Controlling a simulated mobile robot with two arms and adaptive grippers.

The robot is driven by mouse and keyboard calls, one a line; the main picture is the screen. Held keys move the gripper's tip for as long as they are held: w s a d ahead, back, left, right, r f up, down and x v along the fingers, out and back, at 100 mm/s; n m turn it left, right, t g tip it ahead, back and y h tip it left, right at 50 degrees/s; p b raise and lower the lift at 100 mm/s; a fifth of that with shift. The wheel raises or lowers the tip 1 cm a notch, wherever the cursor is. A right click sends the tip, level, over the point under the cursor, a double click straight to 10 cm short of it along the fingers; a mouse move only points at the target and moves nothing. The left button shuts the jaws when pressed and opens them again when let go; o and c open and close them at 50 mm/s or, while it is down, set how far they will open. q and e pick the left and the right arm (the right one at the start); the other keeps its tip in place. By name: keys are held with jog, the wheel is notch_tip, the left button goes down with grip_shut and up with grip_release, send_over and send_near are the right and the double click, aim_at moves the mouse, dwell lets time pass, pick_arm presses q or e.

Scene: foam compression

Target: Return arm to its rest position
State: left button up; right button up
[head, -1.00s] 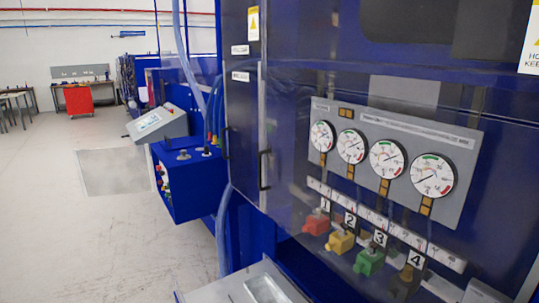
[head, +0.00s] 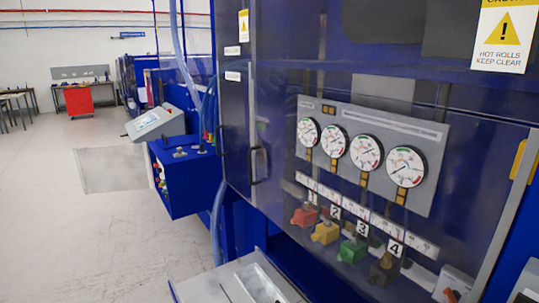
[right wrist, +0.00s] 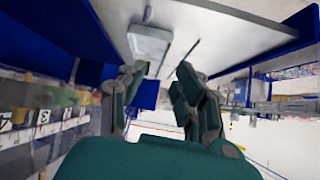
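My right gripper (right wrist: 160,73) shows in the right wrist view, with two dark grey-green fingers spread apart. Nothing is between the fingers, so it is open and empty. Beyond the fingertips is a pale flat surface with a light grey rectangular plate (right wrist: 150,42) on it. Neither arm shows in the head view, and my left gripper is in no frame.
A blue machine with a gauge panel (head: 372,150) and numbered coloured valves (head: 352,251) fills the head view's right side. A grey shelf (head: 215,287) juts out low in front. A control box (head: 187,181) stands at left, beside open floor (head: 90,235).

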jog(key=s+d+f+m+g+h, duration=0.2)
jog(key=s+f+g, duration=0.1)
jog(key=s, duration=0.4)
jog(key=s+d+f+m+g+h, duration=0.1)
jog(key=s+d+f+g+h, duration=0.15)
jog(key=s, duration=0.55)
notch_tip(320, 180, down, 34)
jog(key=s+g+b, duration=0.1)
jog(key=s+b, duration=0.1)
jog(key=b, duration=0.4)
pick_arm(q)
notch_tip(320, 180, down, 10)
jog(key=b, duration=0.4)
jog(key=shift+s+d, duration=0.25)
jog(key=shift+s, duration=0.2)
pick_arm(e)
jog(key=s+d+f+g, duration=0.1)
jog(key=s+d+f, duration=0.1)
jog(key=s+f, duration=1.4)
notch_tip(320, 180, down, 3)
jog(key=shift+f, duration=0.15)
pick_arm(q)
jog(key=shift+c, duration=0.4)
pick_arm(e)
jog(key=shift+d+h, duration=0.1)
jog(key=shift+h, duration=0.15)
